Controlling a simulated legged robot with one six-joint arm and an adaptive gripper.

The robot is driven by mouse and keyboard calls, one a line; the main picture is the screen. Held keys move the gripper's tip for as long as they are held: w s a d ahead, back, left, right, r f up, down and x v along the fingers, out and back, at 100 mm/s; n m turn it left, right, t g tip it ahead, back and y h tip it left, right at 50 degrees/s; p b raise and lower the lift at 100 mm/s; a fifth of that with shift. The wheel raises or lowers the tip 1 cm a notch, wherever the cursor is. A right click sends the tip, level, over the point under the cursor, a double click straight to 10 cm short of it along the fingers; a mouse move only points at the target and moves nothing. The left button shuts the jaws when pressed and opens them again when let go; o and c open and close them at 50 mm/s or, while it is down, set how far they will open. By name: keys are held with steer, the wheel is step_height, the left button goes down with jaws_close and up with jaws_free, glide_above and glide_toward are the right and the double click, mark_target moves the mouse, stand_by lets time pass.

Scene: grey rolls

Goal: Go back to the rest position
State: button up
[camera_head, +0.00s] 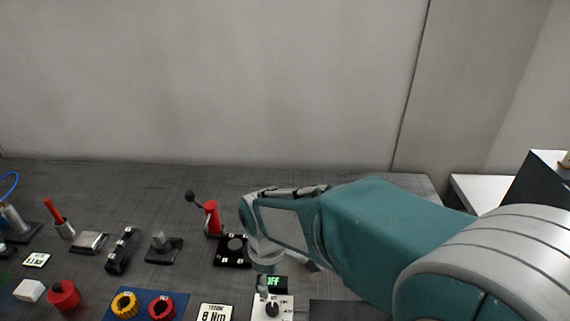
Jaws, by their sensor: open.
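My teal and grey arm reaches in from the right and bends down over the table (150,185). My gripper (264,288) hangs at the arm's end, mostly hidden by the wrist. It is open and holds nothing that I can see. It is over or just in front of a small white box with a black knob (272,310) and a dark display with green characters (273,282). I cannot tell whether it touches them.
Left of my gripper stands a red lever on a black base (233,250). A grey wall (200,80) closes the back.

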steer(key=s+d+r+m+t, duration=0.2)
steer(key=s+d+r+m, duration=0.3)
steer(key=d+m, duration=0.3)
steer(key=s+d+r+m+t, duration=0.3)
steer(key=s+d+r+m, duration=0.2)
steer(key=d, duration=0.8)
steer(key=shift+s+d+r+m+t, duration=0.2)
steer(key=shift+r+m+t, duration=0.1)
steer(key=shift+r+m, duration=0.95)
steer(key=shift+f, duration=0.15)
